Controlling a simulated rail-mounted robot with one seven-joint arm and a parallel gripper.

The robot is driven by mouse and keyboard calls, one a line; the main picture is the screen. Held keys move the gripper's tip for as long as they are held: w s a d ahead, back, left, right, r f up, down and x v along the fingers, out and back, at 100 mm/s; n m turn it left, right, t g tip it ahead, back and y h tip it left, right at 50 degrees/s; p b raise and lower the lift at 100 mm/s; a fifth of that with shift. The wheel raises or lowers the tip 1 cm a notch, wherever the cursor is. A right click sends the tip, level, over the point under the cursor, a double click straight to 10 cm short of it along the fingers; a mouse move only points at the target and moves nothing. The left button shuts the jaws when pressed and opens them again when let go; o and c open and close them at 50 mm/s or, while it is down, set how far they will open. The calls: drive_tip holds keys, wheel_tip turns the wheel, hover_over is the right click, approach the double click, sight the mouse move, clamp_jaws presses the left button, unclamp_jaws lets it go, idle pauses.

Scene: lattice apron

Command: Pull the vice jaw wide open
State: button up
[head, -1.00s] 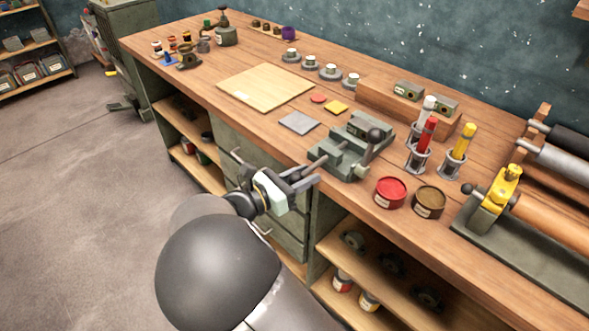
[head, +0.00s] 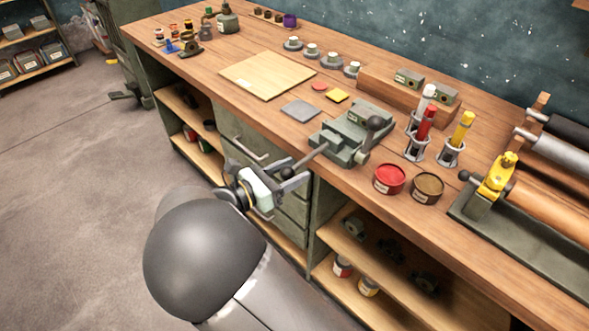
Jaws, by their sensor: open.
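The grey-green vice (head: 345,135) sits at the front edge of the workbench. A dark ball knob (head: 375,123) stands up at its right side. A thin grey rod (head: 312,157) runs from the vice out over the bench edge, toward the lower left. It ends in a dark ball (head: 287,173) at my gripper. My gripper (head: 292,181) is open, just off the front of the bench, with its fingers close to the ball. I cannot tell whether they touch it. The gap between the vice jaws is too small to judge.
The wooden bench (head: 230,110) holds a grey plate (head: 300,110) left of the vice. A red tin (head: 389,179) and a brown tin (head: 428,188) stand to its right, with marker holders behind them. Drawers (head: 250,150) and open shelves lie below. The floor (head: 80,200) at left is clear.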

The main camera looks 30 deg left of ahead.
drive_tip(key=b+v, duration=0.1)
drive_tip(key=v, duration=1.5)
